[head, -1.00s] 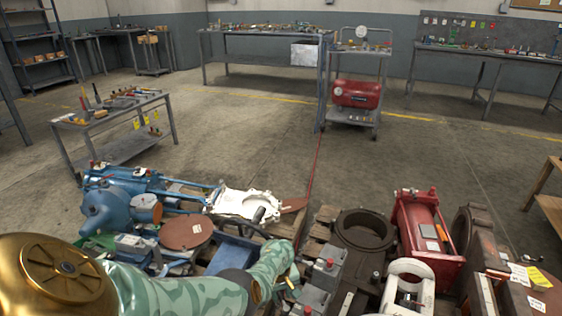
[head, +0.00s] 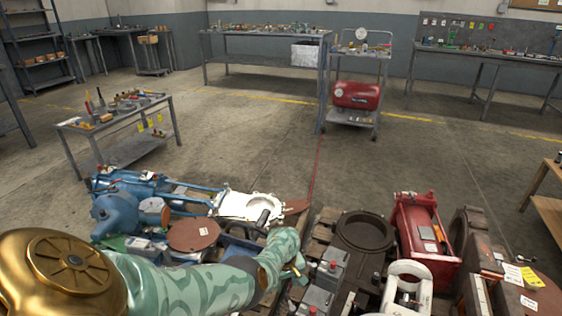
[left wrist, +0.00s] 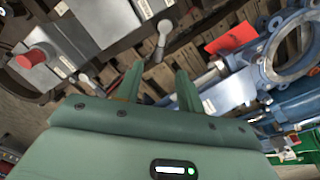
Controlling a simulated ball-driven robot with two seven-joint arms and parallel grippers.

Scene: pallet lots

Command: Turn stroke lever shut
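Two grey boxes with red buttons stand right of my left gripper (head: 296,272) in the head view, one grey box (head: 329,267) behind the other. In the left wrist view a grey lever with a rounded end (left wrist: 163,36) sticks out beside a grey box (left wrist: 97,20). A second, similar lever (left wrist: 86,80) lies further left, by the box with the red button (left wrist: 35,58). I cannot tell which is the stroke lever. My left gripper's green fingers (left wrist: 157,76) are apart, with nothing seen between them. The first lever is ahead of the fingertips, seemingly apart from them. My right gripper is not in view.
A red tag (left wrist: 232,38) shows near my left gripper. Open floor lies beyond.

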